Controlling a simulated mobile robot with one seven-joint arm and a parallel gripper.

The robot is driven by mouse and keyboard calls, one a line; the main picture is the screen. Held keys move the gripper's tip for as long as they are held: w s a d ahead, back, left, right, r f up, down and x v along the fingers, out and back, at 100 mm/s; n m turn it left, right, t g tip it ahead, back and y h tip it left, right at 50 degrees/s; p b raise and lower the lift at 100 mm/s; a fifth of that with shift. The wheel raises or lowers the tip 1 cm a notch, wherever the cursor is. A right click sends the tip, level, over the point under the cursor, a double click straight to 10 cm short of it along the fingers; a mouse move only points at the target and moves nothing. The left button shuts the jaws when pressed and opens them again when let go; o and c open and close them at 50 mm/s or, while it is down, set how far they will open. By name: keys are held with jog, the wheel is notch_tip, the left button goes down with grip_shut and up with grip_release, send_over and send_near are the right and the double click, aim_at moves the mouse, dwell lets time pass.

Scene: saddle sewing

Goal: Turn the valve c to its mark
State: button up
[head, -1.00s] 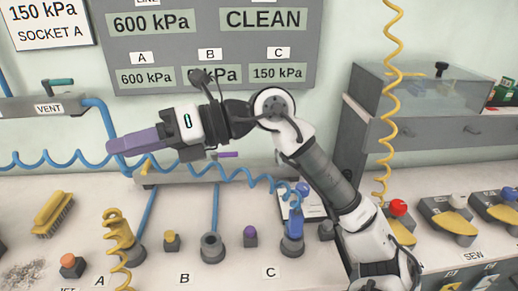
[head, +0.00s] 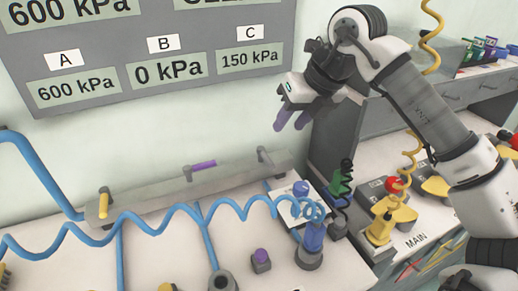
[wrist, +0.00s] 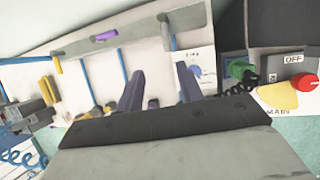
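The grey valve bar (head: 150,195) runs along the back of the bench below the gauge board. It carries a yellow handle (head: 103,204) at left, a purple handle (head: 204,165) in the middle and a small grey lever (head: 266,157) at right, which also shows in the wrist view (wrist: 164,30). No letter is readable on the bar; by order the right lever appears to be valve c. Its mark cannot be made out. My gripper (head: 290,121) is open and empty, in the air above and right of the bar. Its two purple fingers are apart in the wrist view (wrist: 159,72).
The gauge board (head: 180,80) reads A 600, B 0 and C 150 kPa. A blue connector (head: 312,238) with a coiled blue hose stands before the bar's right end. A green plug (head: 340,184), yellow fitting (head: 381,228) and grey cabinet (head: 350,130) are at right.

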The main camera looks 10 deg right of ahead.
jog(key=p, duration=0.3)
send_near(269, 160)
jog(key=x, duration=0.8)
jog(key=shift+c, duration=0.5)
grip_shut()
